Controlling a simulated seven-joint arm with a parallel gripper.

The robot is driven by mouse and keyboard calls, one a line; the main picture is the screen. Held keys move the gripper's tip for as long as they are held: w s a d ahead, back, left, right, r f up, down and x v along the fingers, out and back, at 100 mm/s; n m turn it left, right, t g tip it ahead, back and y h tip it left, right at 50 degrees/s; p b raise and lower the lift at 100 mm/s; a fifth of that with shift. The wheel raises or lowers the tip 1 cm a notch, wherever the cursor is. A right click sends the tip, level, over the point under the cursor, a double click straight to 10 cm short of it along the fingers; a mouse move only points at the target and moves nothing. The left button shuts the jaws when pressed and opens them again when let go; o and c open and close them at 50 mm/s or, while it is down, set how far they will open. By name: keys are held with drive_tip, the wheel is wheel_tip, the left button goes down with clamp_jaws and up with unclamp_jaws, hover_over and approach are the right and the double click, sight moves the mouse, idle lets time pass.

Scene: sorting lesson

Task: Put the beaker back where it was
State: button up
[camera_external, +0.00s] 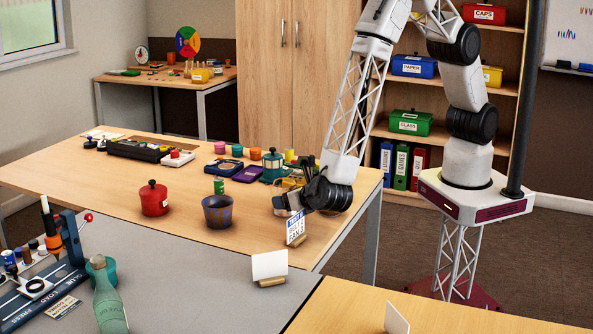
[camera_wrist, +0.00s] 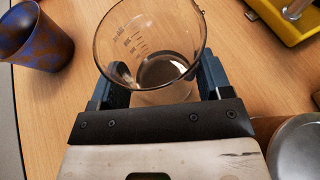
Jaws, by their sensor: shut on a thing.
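A clear glass beaker (camera_wrist: 136,42) with printed graduation marks fills the upper middle of the wrist view, seen from above through its open rim. My gripper (camera_wrist: 162,78) is shut on it, with one dark blue finger on each side of the glass. In the external view my gripper (camera_external: 287,203) is low over the right part of the wooden table. The beaker is hard to make out there against the gripper. I cannot tell whether its base touches the table.
A blue-brown cup (camera_external: 217,213) stands left of my gripper; a red lidded pot (camera_external: 153,200) is farther left. A small sign (camera_external: 295,227) stands in front. A yellow tray (camera_wrist: 296,25) and a round metal-topped thing (camera_wrist: 298,148) lie right in the wrist view.

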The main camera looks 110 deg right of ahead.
drive_tip(key=shift+f, duration=0.1)
drive_tip(key=o, duration=1)
drive_tip(key=shift+o, duration=0.2)
drive_tip(key=shift+v, duration=0.85)
drive_tip(key=v, duration=0.3)
drive_tip(key=shift+s+a+r, duration=0.1)
drive_tip(key=shift+r, duration=0.1)
wheel_tip(320, 180, up, 7)
